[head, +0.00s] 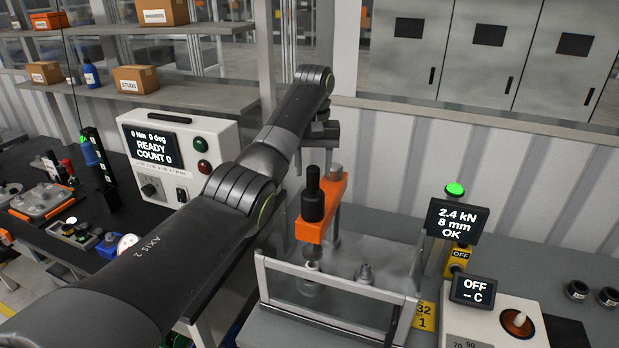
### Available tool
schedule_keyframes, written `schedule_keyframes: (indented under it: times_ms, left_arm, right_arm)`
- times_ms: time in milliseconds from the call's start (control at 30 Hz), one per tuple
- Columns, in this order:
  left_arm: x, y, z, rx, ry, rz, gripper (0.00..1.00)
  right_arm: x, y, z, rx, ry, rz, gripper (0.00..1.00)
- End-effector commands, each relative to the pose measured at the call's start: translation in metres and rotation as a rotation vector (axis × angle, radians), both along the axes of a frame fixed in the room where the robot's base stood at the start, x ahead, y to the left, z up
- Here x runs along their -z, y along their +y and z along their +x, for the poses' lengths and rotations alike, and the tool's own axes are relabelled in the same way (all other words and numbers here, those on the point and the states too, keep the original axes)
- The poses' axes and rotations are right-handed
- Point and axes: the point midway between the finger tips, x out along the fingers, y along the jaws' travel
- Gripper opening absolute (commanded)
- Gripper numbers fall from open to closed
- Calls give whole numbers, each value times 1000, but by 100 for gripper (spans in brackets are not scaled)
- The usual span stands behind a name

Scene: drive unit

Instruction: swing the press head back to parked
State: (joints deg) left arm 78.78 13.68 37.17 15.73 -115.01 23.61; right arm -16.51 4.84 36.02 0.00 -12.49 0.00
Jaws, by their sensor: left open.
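The press head is an orange arm (333,191) on a grey post, with a black cylinder (313,204) standing upright at its near end. It reaches from the post toward the front, over the clear-walled press enclosure (365,291). A grey ram shows below its near end. My left arm crosses the head view from the lower left, and my left gripper (318,160) points down behind and above the orange arm. It is open and holds nothing that I can see. Its fingertips are partly hidden, so I cannot tell whether they touch the head. My right gripper is out of view.
A press display (457,220) reads 2.4 kN, 8 mm, OK, below a lit green lamp (455,190). A READY, COUNT 0 controller (180,150) stands left, partly behind my arm. Two dark rings (592,293) lie at right on clear bench.

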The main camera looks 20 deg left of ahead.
Motion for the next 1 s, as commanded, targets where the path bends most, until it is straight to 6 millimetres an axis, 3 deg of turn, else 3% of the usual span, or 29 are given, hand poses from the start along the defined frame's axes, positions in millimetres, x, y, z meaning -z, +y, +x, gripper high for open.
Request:
schedule_keyframes:
  times_ms: [100,233,400,633,1000]
  left_arm:
    - [20,-4,-4,1,0,0,49]
    - [32,-6,-7,2,-1,0,49]
    - [38,-7,-9,2,-1,0,49]
    - [38,-7,-9,1,-1,0,49]
    - [38,-7,-9,1,-2,1,2]
  right_arm:
    - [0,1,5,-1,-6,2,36]
    - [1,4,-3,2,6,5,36]
    - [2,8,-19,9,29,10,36]
    - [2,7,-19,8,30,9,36]
    - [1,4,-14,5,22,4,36]
